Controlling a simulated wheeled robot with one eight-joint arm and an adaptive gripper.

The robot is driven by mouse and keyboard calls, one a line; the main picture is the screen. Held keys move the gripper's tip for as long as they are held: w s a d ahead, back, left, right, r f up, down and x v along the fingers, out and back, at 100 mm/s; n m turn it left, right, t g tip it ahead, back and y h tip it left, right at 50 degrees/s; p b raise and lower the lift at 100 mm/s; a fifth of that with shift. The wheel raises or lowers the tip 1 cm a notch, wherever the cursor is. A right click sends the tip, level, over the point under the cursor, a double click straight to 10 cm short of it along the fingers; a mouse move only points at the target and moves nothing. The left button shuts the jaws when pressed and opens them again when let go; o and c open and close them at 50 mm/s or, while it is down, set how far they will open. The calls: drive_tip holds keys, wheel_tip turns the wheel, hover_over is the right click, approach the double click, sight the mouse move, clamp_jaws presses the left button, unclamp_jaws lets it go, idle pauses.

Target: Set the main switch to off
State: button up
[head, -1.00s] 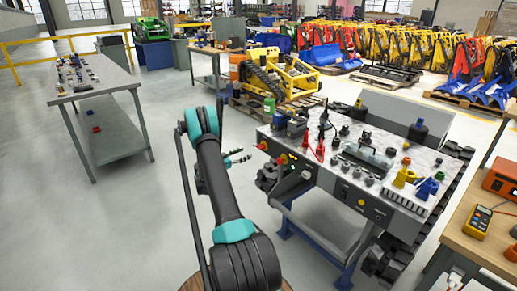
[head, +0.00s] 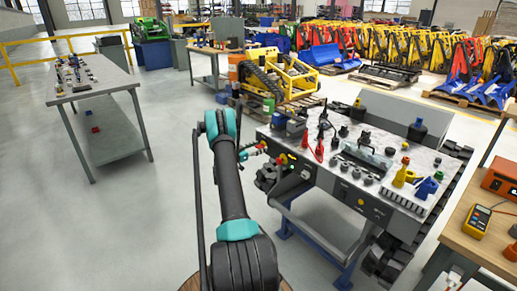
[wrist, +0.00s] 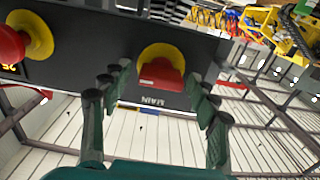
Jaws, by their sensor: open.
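The main switch (wrist: 161,72) is a red handle on a round yellow plate, set in a dark panel (wrist: 100,62) with an upside-down "MAIN" label beside it in the wrist view. I cannot tell which position the handle stands in. My gripper (wrist: 158,92) is open and empty, its dark green fingers on either side of the switch in the picture. Contact does not show. In the head view my gripper (head: 250,151) is at the left end of the bench's front panel, by the small red switch (head: 263,145).
A red mushroom button (wrist: 8,46) on a yellow plate sits beside the switch on the same panel. The bench top (head: 345,143) carries several fittings, with red clamps near its front edge. Open floor (head: 165,210) lies left of my arm.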

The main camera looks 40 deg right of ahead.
drive_tip(key=c, duration=1.2)
drive_tip(key=shift+o, duration=0.2)
drive_tip(key=shift+n, duration=0.3)
drive_tip(key=n, duration=0.3)
drive_tip(key=shift+w+n, duration=0.1)
drive_tip(key=shift+n, duration=0.2)
drive_tip(key=n, duration=0.4)
drive_tip(key=shift+w+n, duration=0.1)
drive_tip(key=shift+n, duration=0.2)
drive_tip(key=n, duration=0.4)
drive_tip(key=shift+a+f+n, duration=0.1)
drive_tip(key=shift+f+n, duration=0.05)
drive_tip(key=shift+n, duration=0.15)
drive_tip(key=shift+w+f+n, duration=0.1)
drive_tip(key=shift+f+n, duration=0.05)
drive_tip(key=shift+n, duration=2.05)
